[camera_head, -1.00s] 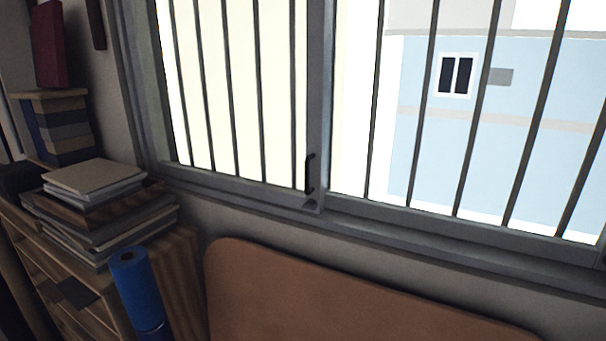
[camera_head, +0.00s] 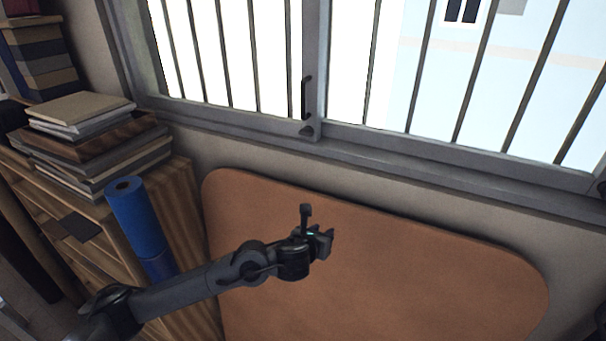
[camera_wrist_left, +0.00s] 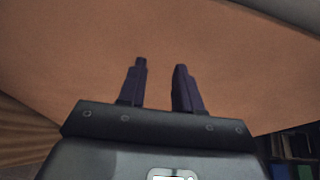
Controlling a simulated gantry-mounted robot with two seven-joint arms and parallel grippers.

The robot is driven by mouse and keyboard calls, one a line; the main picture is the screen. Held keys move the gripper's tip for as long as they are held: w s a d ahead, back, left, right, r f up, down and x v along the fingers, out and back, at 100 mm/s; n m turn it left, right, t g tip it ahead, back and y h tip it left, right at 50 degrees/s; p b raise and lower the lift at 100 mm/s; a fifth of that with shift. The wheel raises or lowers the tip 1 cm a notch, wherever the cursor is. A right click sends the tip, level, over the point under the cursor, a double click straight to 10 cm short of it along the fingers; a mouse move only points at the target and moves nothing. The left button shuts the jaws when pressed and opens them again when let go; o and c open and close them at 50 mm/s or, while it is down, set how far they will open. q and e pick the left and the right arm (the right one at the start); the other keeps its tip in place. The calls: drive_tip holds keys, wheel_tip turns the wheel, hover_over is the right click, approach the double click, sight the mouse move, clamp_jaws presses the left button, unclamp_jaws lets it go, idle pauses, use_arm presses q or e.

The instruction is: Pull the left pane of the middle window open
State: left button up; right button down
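The window's left pane (camera_head: 215,115) is a grey-framed pane with dark vertical bars, in the upper left of the head view. A dark vertical handle (camera_head: 306,97) sits on the upright where the left pane meets the right part of the window. My left gripper (camera_head: 326,240) is below the window sill and well below the handle, in front of a brown panel. In the left wrist view its two fingers (camera_wrist_left: 160,75) are apart with nothing between them, and the brown panel fills the view ahead. My right gripper is not in view.
A large rounded brown panel (camera_head: 420,270) stands below the window. A wooden cabinet (camera_head: 190,210) with stacked books (camera_head: 95,140) is at the left. A blue roll (camera_head: 135,215) stands in front of it, close to my left arm. The space before the handle is clear.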

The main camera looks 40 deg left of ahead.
use_arm(q)
drive_tip(key=w+a+r+t+y, duration=0.25)
drive_tip(key=a+r, duration=0.45)
drive_tip(key=r, duration=0.6)
drive_tip(key=n+t+y+b, duration=0.1)
drive_tip(key=n+t+y, duration=0.1)
approach(302, 102)
drive_tip(key=p+x, duration=0.3)
drive_tip(key=x, duration=0.6)
drive_tip(key=shift+r, duration=0.15)
drive_tip(key=shift+p+x, duration=0.4)
drive_tip(key=shift+x, duration=0.45)
clamp_jaws()
